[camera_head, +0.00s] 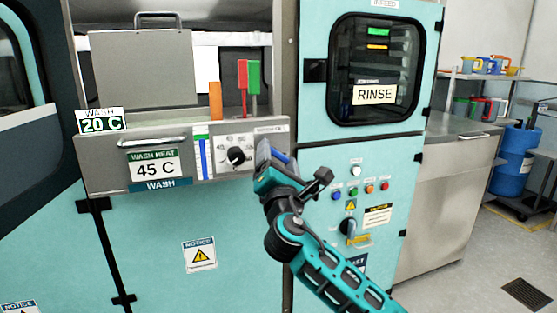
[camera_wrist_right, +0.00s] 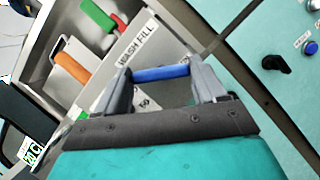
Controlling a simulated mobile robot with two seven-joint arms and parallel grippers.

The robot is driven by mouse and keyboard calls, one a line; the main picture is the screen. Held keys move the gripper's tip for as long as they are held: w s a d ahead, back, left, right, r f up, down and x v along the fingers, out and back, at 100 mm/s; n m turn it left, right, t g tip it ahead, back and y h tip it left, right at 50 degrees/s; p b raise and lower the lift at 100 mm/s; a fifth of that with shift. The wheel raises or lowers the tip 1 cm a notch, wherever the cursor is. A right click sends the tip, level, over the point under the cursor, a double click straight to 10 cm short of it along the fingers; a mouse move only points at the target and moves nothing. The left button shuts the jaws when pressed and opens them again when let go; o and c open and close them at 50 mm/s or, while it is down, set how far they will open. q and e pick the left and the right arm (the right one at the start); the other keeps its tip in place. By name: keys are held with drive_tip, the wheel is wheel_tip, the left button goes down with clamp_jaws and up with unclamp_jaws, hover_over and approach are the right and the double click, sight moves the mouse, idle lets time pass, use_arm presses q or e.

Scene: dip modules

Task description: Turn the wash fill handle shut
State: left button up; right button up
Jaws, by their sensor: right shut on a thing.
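The wash fill handle (camera_wrist_right: 162,73) is a blue bar that spans between my right gripper's two grey fingers in the right wrist view. A bit of its blue shows beside the gripper in the head view (camera_head: 279,157). My right gripper (camera_head: 268,156) is shut on it at the right end of the grey wash panel (camera_head: 107,168). The WASH FILL label (camera_wrist_right: 137,43) lies just beyond the handle. The valve body under the handle is hidden by the gripper, and the handle's exact angle is hard to tell. My left gripper is not in view.
A black dial (camera_head: 237,156) sits left of the gripper. Red and green upright handles (camera_head: 253,78) and an orange one (camera_head: 215,100) stand above the wash panel. The RINSE door (camera_head: 375,70) and a panel of buttons (camera_head: 355,171) are to the right.

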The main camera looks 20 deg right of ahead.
drive_tip(key=m, duration=0.2)
drive_tip(key=m+g+h+p, duration=0.1)
drive_tip(key=m, duration=0.1)
drive_tip(key=shift+a+r+m+g+h, duration=0.1)
drive_tip(key=shift+r+m+g+h, duration=0.05)
drive_tip(key=shift+m+g+h, duration=0.2)
drive_tip(key=m+p, duration=0.1)
drive_tip(key=m, duration=0.1)
drive_tip(key=m+g, duration=0.1)
drive_tip(key=shift+r+m+g+h+p, duration=0.1)
drive_tip(key=shift+m+g+h+p, duration=0.15)
drive_tip(key=shift+m+p, duration=0.1)
drive_tip(key=shift+m+g+p, duration=0.45)
drive_tip(key=shift+m+g, duration=0.15)
drive_tip(key=shift+m, duration=0.9)
drive_tip(key=o, duration=1)
drive_tip(key=shift+o, duration=0.2)
drive_tip(key=v, duration=0.7)
drive_tip(key=shift+s, duration=0.25)
